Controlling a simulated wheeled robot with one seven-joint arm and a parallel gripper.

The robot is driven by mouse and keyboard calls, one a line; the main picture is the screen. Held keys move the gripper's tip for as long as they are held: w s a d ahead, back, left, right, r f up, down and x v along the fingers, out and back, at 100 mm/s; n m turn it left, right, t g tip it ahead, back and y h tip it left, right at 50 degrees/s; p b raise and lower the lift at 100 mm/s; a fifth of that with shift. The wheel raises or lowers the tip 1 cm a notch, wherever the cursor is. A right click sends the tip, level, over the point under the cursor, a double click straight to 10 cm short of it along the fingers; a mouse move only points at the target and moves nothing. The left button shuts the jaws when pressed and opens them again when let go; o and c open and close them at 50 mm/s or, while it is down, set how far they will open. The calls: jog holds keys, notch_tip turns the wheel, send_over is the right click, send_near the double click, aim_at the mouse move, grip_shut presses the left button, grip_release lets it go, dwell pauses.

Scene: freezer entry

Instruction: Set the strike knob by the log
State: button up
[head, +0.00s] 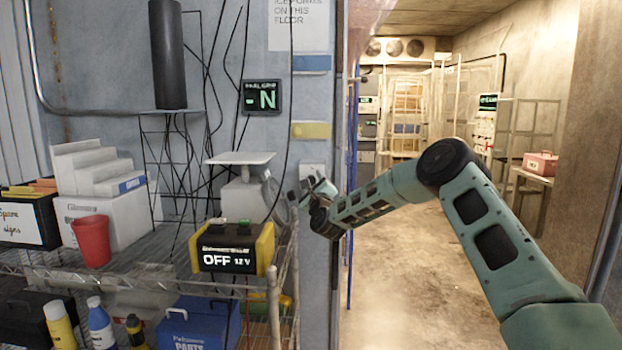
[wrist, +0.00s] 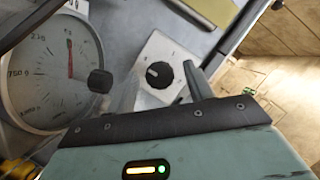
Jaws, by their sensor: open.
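The strike knob (wrist: 159,75) is a round black knob on a square silver plate in the wrist view. A light mark shows on its left part; its exact setting is too small to read. In the head view a pale plate (head: 313,171) sits on the door post, just beyond my gripper (head: 312,187), and the knob itself is hidden or too small to see. In the wrist view my gripper (wrist: 147,88) is open, with one finger on each side of the plate in the picture. No contact with the knob is visible. I cannot identify a log for certain.
A scale (head: 242,190) stands left of my gripper; a dial with a red needle (wrist: 45,75) shows close by in the wrist view. A yellow-black 12 V box (head: 232,248) reading OFF sits on the wire shelf. A wall display (head: 262,97) shows N. The corridor floor (head: 400,270) is clear.

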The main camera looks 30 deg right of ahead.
jog(key=shift+x, duration=1)
jog(key=c, duration=1)
jog(key=shift+o, duration=0.2)
jog(key=shift+n, duration=0.4)
